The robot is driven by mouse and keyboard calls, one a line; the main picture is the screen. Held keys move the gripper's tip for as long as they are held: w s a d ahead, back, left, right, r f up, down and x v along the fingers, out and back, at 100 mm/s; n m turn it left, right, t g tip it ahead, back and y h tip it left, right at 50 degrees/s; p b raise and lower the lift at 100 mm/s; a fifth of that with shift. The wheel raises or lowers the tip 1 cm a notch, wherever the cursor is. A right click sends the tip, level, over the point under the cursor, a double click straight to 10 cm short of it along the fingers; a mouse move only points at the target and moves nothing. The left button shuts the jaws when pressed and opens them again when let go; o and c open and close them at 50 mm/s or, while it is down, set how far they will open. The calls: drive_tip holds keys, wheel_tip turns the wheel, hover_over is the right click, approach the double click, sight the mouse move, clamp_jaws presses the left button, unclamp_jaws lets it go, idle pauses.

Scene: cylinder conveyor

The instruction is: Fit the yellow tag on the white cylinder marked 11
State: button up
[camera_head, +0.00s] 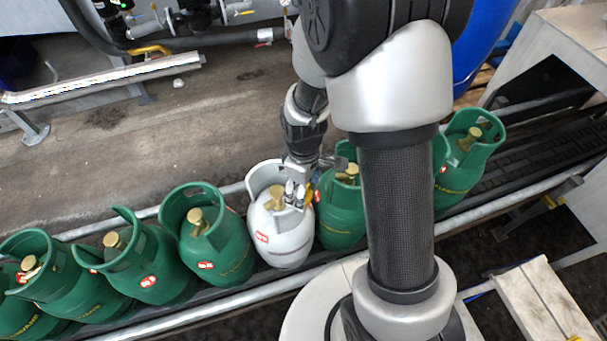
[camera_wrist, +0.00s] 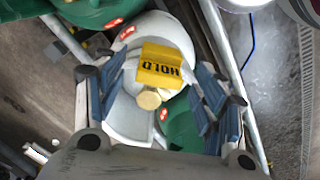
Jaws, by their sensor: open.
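The white cylinder (camera_head: 282,238) stands in a row of green ones, with its collar and brass valve (camera_head: 273,201) facing up. Its red marking is too small to read. In the wrist view, the white cylinder (camera_wrist: 126,124) lies below my gripper (camera_wrist: 160,88). The yellow tag (camera_wrist: 163,67), with HOLD upside down, sits at the brass valve (camera_wrist: 148,99), between my spread fingers and apart from them. I cannot tell if it is seated on the valve. In the head view, my gripper (camera_head: 297,192) is open at the right side of the white collar and partly hides it.
Green cylinders stand close on both sides, one at the left (camera_head: 213,240) and one at the right (camera_head: 340,211), partly behind my arm. A metal rail (camera_head: 200,318) runs along the front of the conveyor. Open floor (camera_head: 190,125) lies behind the row.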

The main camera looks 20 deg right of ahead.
wheel_tip(320, 180, up, 10)
drive_tip(key=shift+r, duration=0.2)
idle(0.5)
drive_tip(key=s+r+m+t, duration=0.4)
drive_tip(key=s+r+m, duration=0.5)
drive_tip(key=s+r, duration=0.6)
drive_tip(key=shift+r+t, duration=0.25)
drive_tip(key=shift+t, duration=0.05)
idle(1.1)
